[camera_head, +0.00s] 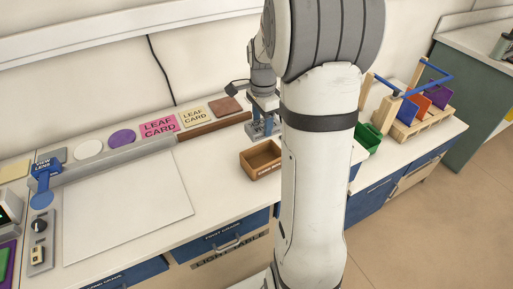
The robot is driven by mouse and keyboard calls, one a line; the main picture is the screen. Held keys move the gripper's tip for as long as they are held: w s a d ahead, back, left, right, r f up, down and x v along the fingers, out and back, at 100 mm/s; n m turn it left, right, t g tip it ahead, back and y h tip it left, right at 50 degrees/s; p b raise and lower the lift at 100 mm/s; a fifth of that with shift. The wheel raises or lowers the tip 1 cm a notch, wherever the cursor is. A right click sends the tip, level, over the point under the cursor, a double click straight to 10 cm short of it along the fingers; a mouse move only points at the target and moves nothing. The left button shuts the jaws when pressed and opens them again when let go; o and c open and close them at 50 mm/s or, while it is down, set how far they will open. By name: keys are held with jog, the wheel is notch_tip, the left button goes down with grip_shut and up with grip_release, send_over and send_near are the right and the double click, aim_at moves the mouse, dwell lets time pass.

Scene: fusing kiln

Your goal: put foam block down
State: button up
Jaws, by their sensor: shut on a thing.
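My gripper (262,127) points down over the back of the counter, just behind a small open wooden box (263,172). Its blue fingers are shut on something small. I take this to be the foam block, but it is too small and too hidden between the fingers to make out. My white arm stands in front and covers the counter right of the gripper. The box has a label on its front and looks empty. I cannot tell how far the fingertips are above the counter.
A white light panel (125,212) lies at left. Behind it are a purple disc (121,138), a pink leaf card (158,127), a cream leaf card (193,118) and a brown rail (215,127). At right are a green bin (368,141) and a wooden rack (418,122) with coloured sheets.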

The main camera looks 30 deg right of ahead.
notch_tip(320, 180, down, 9)
jog(key=p, duration=0.1)
dwell(0.3)
jog(key=shift+f+b, duration=0.55)
jog(key=shift+f, duration=0.05)
jog(key=o, duration=0.9)
jog(key=shift+o, duration=0.2)
jog(key=shift+r, duration=0.1)
